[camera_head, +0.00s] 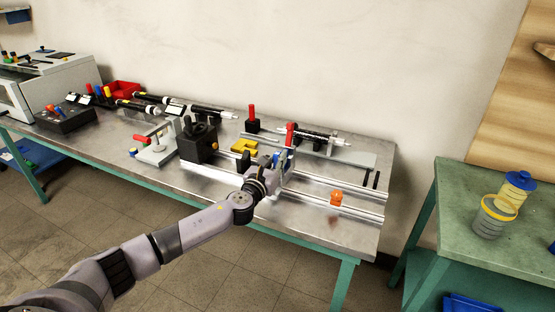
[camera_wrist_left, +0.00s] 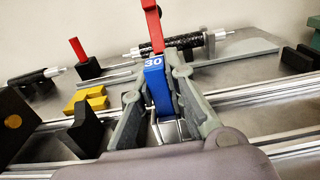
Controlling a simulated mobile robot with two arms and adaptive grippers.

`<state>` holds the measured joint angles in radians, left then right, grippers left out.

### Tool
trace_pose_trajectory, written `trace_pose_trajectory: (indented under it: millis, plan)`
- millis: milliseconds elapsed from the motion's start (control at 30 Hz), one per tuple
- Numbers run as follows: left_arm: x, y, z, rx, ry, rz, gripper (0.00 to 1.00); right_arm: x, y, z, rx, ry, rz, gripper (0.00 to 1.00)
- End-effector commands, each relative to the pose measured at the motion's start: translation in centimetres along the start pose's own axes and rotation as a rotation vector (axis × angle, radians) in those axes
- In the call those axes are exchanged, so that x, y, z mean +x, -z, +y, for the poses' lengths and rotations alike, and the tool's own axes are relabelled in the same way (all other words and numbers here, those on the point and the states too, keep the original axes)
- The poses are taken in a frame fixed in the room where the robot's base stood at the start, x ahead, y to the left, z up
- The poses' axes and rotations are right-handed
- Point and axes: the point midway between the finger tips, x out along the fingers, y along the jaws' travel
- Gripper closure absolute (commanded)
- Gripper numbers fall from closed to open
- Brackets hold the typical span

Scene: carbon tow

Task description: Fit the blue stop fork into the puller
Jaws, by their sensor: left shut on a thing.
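The blue stop fork (camera_wrist_left: 157,86), marked 30, stands upright between the fingers of my left gripper (camera_wrist_left: 160,105) in the left wrist view. Its two thin metal prongs point down. In the head view my left gripper (camera_head: 276,168) is over the metal rails on the bench and hides most of the fork. A red lever (camera_wrist_left: 153,25) rises just behind the fork; it also shows in the head view (camera_head: 289,134). I cannot tell which part is the puller, or whether the fork touches it. My right gripper is not in view.
Twin rails (camera_head: 350,205) run along the bench front, with an orange piece (camera_head: 336,198) at right. A black block (camera_head: 198,143) stands left of the gripper. A yellow fork-shaped piece (camera_head: 244,146) and a dark rod assembly (camera_head: 315,135) lie behind. A green table (camera_head: 450,190) is at right.

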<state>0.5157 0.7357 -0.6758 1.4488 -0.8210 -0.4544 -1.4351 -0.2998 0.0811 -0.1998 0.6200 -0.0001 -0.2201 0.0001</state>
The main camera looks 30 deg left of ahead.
Motion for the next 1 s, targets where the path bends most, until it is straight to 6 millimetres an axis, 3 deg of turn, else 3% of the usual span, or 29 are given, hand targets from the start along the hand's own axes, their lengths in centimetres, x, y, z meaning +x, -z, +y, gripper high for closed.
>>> trace_pose_trajectory:
  millis: [400,433,700,767,1000]
  plan:
    - [-0.02,0.49,-0.01,0.0,0.0,0.001,1.0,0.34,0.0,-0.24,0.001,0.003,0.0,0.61]
    - [-0.02,0.51,-0.01,0.0,0.0,0.002,0.86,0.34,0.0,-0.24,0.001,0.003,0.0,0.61]
    - [-0.02,0.49,-0.04,0.0,0.001,0.001,0.68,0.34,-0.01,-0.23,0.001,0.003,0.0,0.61]
    - [-0.02,0.49,-0.05,0.0,0.001,0.001,0.64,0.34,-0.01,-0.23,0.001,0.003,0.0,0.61]
    - [-0.03,0.53,-0.07,0.0,0.001,0.002,0.64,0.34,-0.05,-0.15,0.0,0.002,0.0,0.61]
